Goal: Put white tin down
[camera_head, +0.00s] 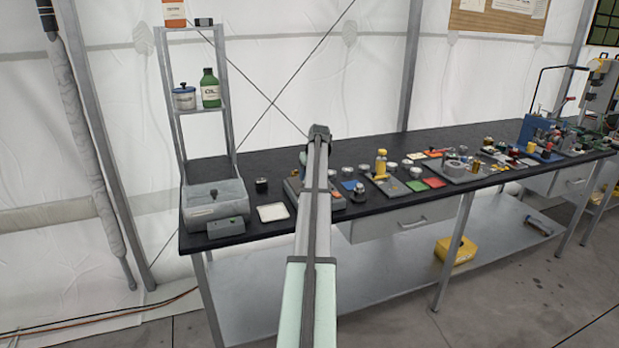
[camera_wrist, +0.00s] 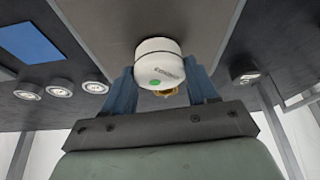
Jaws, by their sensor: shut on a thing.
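A white tin (camera_wrist: 158,62) with dark lettering and a green dot sits between the blue fingers of my gripper (camera_wrist: 163,84) in the wrist view. The gripper is shut on it. A small gold-coloured part shows just below the tin in the picture; I cannot tell whether it touches the tin. A grey surface (camera_wrist: 98,25) shows behind the tin; the gap to it is unclear. In the head view my arm hides the gripper and the held tin.
Several similar round tins (camera_wrist: 60,87) stand on the black bench (camera_head: 262,172), near a blue square (camera_wrist: 30,42). A shelf stand (camera_head: 226,95) rises at the left end.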

